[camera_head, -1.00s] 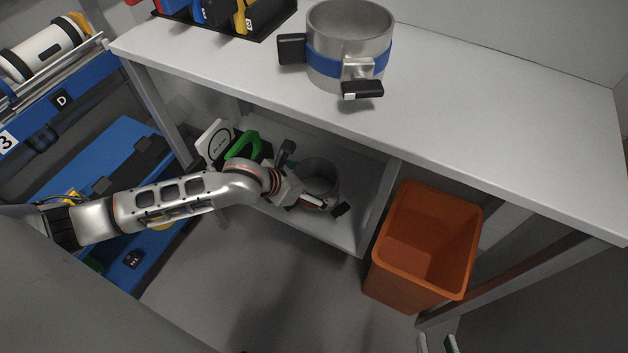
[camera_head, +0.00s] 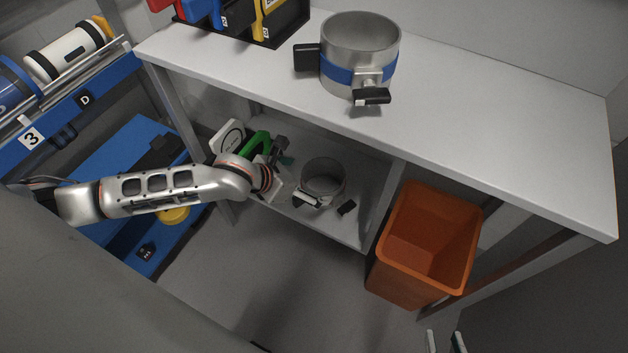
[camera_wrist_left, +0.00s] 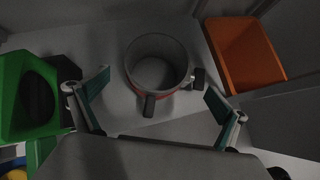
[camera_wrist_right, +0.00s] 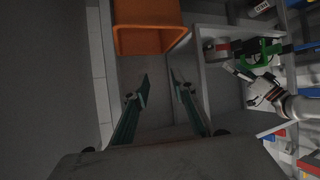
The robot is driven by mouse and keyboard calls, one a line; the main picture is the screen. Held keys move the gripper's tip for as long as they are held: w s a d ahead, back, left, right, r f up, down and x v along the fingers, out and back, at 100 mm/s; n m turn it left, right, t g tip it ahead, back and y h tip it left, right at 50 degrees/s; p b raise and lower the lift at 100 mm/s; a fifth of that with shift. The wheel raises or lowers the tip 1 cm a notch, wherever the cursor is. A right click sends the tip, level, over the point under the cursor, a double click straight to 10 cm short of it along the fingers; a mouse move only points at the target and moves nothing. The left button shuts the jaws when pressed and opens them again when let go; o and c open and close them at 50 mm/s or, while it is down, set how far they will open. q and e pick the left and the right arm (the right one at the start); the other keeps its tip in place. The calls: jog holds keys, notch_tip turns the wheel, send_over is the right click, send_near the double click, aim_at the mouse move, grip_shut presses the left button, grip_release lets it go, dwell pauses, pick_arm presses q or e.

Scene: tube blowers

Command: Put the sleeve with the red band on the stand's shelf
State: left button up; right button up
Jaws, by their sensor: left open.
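The sleeve with the red band (camera_wrist_left: 157,68) is a grey open ring with dark handles. It stands upright on the stand's lower shelf (camera_head: 345,228), under the white top; it also shows in the head view (camera_head: 323,180). The red band shows low on its side in the left wrist view. My left gripper (camera_head: 288,170) is open beside the sleeve, on its left in the head view. In the left wrist view its fingers are spread wide, with the sleeve beyond and between them, apart from both. My right gripper (camera_wrist_right: 159,78) is open and empty, low over the floor.
A sleeve with a blue band (camera_head: 358,62) stands on the white top (camera_head: 480,115). An orange bin (camera_head: 425,245) is right of the shelf. A green object (camera_head: 258,143) lies left of the sleeve. A blue rack (camera_head: 60,120) stands at left.

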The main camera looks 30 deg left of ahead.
pick_arm(q)
jog(key=p+v, duration=0.1)
jog(key=v, duration=0.3)
jog(key=shift+s+a+r, duration=0.1)
jog(key=shift+r, duration=0.3)
jog(key=shift+s+a+r, duration=0.15)
jog(key=shift+s, duration=0.3)
pick_arm(e)
jog(key=shift+s+d+f+n+g+h, duration=0.2)
jog(key=shift+s+d+f, duration=0.15)
jog(key=shift+d+f, duration=0.25)
jog(key=shift+s+d+f+n+g+h, duration=0.1)
jog(key=shift+s+d+f+g+h, duration=0.1)
jog(key=shift+s+d+f, duration=0.25)
jog(key=shift+w+r, duration=0.15)
jog(key=shift+w, duration=0.05)
